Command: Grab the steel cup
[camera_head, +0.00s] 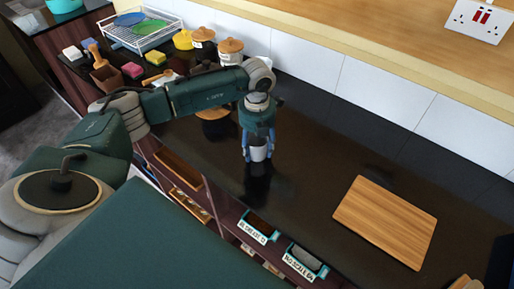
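A small light-grey cup (258,153), which looks like the steel cup, is on the dark glossy counter (300,150) near the middle of the view. My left gripper (258,148) points down over it, with one blue finger on each side of the cup. No clear gap shows between fingers and cup, but I cannot tell whether they press on it. The cup's upper part is hidden by the gripper. My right gripper is not in view.
A wooden cutting board (387,220) lies on the counter to the right. Lidded jars (230,50), a white dish rack (140,32) and sponges (132,70) stand at the back left. Open drawers with labelled bins (305,262) are below the front edge.

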